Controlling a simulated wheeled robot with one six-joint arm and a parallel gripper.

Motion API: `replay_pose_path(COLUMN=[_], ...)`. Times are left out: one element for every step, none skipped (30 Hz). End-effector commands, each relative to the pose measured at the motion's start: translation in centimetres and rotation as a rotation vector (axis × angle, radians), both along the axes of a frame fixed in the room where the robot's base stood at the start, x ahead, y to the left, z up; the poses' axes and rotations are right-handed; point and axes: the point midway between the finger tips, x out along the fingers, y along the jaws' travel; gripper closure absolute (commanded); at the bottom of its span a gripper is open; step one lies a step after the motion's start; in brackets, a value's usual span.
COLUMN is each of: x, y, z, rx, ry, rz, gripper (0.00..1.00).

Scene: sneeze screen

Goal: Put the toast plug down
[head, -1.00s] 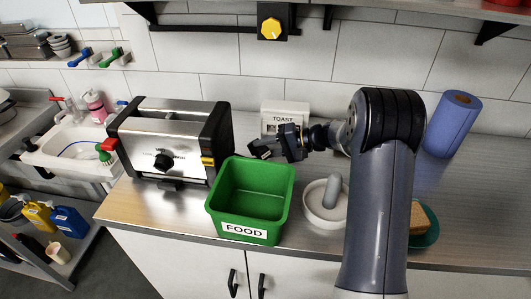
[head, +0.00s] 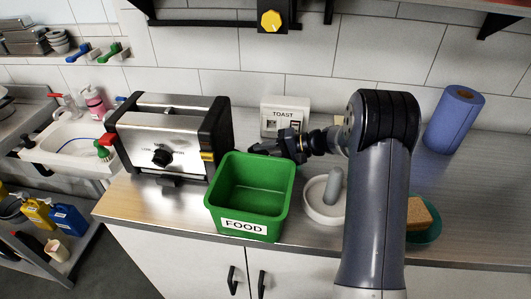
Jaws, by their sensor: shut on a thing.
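The wall socket box labelled TOAST (head: 285,108) is on the back wall, with a dark socket and a switch on its face. My gripper (head: 268,148) is just below and in front of it, behind the green bin's back rim. It is shut on a small dark piece, which I take to be the toast plug (head: 257,148). The plug is apart from the socket and looks held above the counter. Its exact outline blends with the dark jaws, and I cannot make out its cord. The toaster (head: 165,140) stands to the left.
A green FOOD bin (head: 246,226) stands at the counter's front edge. A white bowl with a grey pestle-like piece (head: 334,184) is right of it. A sponge on a green dish (head: 421,216) and a blue roll (head: 455,118) are further right. Bare counter (head: 135,205) shows front left.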

Motion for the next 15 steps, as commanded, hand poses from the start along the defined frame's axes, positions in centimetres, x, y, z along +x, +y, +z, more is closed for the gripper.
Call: replay_pose_path(x=[0.01,0.01,0.01,0.0,0.0,0.0,0.0,0.0,-0.01,-0.01,-0.02,-0.02,-0.04,-0.05,-0.06], y=[0.0,0.01,0.0,-0.01,-0.01,-0.01,-0.01,-0.01,-0.01,-0.01,-0.02,-0.02,-0.03,-0.04,-0.04], z=[-0.09,-0.04,0.0,-0.02,-0.02,-0.02,-0.02,-0.03,-0.05,-0.07,-0.09,-0.13,-0.17,-0.19,-0.24], rx=[0.0,0.0,0.0,0.0,0.0,0.0,0.0,0.0,0.0,-0.001,-0.001,-0.002,-0.002,-0.003,-0.002], ry=[-0.001,-0.001,0.0,0.0,0.0,0.0,0.0,0.0,0.001,0.001,0.001,0.002,0.003,0.003,0.004], rz=[0.0,0.0,0.0,0.0,0.0,0.0,0.0,0.0,0.0,0.0,0.0,-0.001,0.0,0.0,0.0], gripper=[1.0,1.0,1.0,0.66,0.63,0.6,0.57,0.55,0.52,0.49,0.47,0.46,0.46,0.46,0.46])
